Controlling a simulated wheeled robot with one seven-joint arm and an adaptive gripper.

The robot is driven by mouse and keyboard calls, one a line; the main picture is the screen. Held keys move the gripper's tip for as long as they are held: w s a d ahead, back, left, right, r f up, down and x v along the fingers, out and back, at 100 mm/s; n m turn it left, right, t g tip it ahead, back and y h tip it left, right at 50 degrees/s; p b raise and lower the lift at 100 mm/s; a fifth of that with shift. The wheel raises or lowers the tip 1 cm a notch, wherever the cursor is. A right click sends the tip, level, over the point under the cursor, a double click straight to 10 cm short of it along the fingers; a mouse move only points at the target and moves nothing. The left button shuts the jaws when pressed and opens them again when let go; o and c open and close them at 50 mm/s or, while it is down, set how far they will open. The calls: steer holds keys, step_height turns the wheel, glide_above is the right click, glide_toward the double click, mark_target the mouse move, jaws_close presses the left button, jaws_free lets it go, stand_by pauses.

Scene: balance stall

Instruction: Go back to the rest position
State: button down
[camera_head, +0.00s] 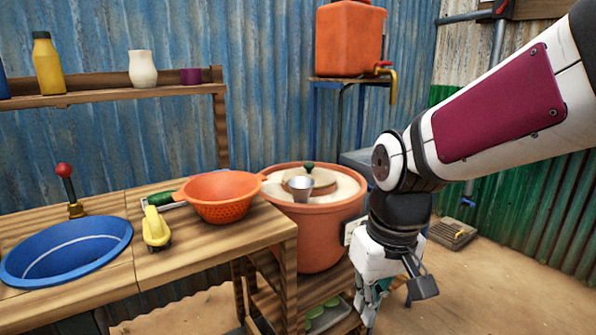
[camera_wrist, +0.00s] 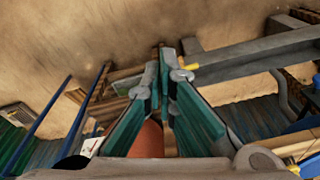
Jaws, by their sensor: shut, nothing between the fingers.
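My gripper (camera_head: 370,298) hangs downward in the head view, to the right of the orange tub and in front of it. In the wrist view its two green-padded fingers (camera_wrist: 162,72) come together at the tips, with nothing between them. The fingertips are partly dark and small in the head view. My white arm with a dark red panel reaches in from the upper right.
A wooden counter (camera_head: 205,258) at left holds a blue basin (camera_head: 35,270), an orange colander (camera_head: 225,212) and a yellow tool (camera_head: 155,228). An orange tank (camera_head: 348,40) stands behind. Floor at right is mostly clear.

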steer(key=s+d+r+m, duration=0.2)
steer(key=s+d, duration=0.2)
steer(key=s, duration=0.7)
steer(key=s+d+r+m, duration=0.15)
steer(key=s+d, duration=0.25)
steer(key=s, duration=0.7)
step_height(320, 180, up, 27)
steer(key=t+p, duration=0.3)
steer(key=p, duration=2.2)
steer(key=shift+d+h, duration=0.3)
steer(key=shift+h, duration=0.1)
steer(key=shift+r, duration=0.1)
